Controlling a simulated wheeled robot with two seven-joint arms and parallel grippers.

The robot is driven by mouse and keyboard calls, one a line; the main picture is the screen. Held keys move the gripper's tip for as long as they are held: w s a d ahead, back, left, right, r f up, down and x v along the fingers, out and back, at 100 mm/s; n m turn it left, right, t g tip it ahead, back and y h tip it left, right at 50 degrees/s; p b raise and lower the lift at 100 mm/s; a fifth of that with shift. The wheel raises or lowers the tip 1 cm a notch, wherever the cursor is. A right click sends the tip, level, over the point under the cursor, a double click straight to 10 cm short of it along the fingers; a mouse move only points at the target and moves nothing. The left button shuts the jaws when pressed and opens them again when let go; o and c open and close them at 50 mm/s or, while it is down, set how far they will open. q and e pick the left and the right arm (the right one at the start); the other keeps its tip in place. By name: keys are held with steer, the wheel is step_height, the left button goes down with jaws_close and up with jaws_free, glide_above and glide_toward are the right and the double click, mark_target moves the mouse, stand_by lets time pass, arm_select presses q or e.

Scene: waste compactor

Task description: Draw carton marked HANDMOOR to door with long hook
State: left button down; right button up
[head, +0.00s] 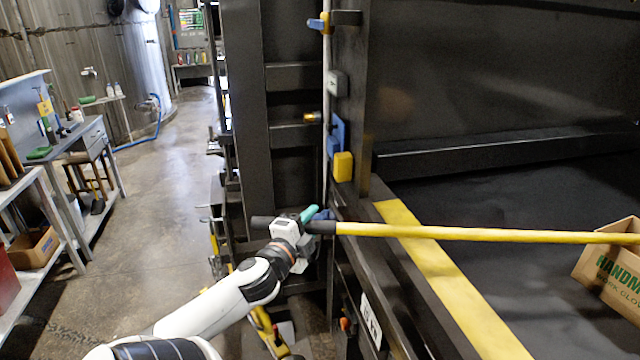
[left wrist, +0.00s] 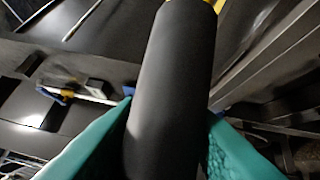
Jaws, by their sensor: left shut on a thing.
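The long hook (head: 470,233) is a yellow pole with a black grip. It reaches across the compactor's opening to the right. My left gripper (head: 312,220) is shut on its black grip, left of the yellow-striped sill. In the left wrist view the black grip (left wrist: 172,85) runs between the teal fingers. The carton marked HANDMOOR (head: 612,275) is brown cardboard with green print, inside the chamber at the right edge of the head view and partly cut off. The pole's far end is out of frame at the carton, so I cannot tell whether the hook touches it. My right gripper is not in view.
The yellow-striped sill (head: 440,270) edges the chamber's dark floor (head: 470,200), which is clear between sill and carton. A dark door post (head: 350,100) with a yellow block (head: 343,166) stands close beyond my left gripper. A workbench and shelves (head: 60,190) stand far left.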

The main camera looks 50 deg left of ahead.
mark_target(263, 229)
arm_select(q)
steer(key=shift+s+a+p, duration=0.5)
steer(key=shift+s+a, duration=0.2)
steer(key=shift+s, duration=0.9)
steer(key=shift+s+a+p, duration=0.45)
steer(key=shift+s+a, duration=0.2)
steer(key=shift+s, duration=0.9)
steer(key=shift+s+a+p, duration=0.5)
steer(key=shift+s+a, duration=0.2)
steer(key=shift+s, duration=0.9)
steer(key=s+a+p, duration=0.2)
steer(key=s+a, duration=0.1)
steer(key=s, duration=0.5)
steer(key=shift+s+a, duration=0.3)
steer(key=shift+a, duration=0.05)
steer(key=shift+r, duration=0.15)
